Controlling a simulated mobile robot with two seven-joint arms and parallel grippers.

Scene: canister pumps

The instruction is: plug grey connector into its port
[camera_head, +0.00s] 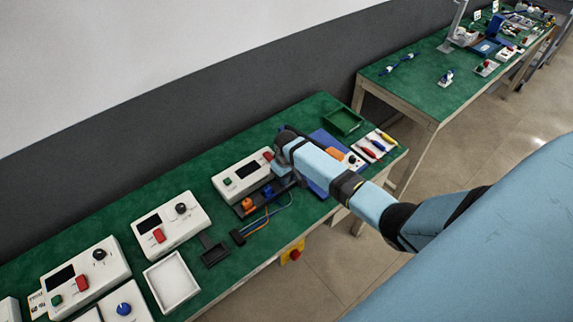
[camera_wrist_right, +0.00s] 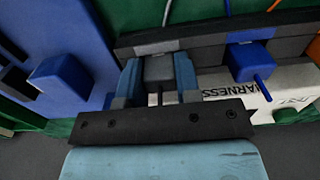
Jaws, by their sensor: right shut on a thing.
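My right gripper (camera_wrist_right: 158,85) is shut on the grey connector (camera_wrist_right: 158,68), which sits between its two light blue fingers in the wrist view. The connector is at the dark port block (camera_wrist_right: 205,50), directly below a grey patch on it. I cannot tell how deep it sits. A blue connector (camera_wrist_right: 246,62) is at the same block under a blue patch, to the right. In the head view my right gripper (camera_head: 284,174) is over the right end of the dark block (camera_head: 241,213), hiding the grey connector. An orange connector (camera_head: 248,203) also shows there. My left gripper is not in view.
A white control box (camera_head: 228,188) stands behind the block. A blue mat (camera_head: 318,187) with an orange part (camera_head: 334,154), a green tray (camera_head: 343,121) and a tool tray (camera_head: 375,146) lie to the right. Loose wires (camera_head: 268,219) lie in front.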

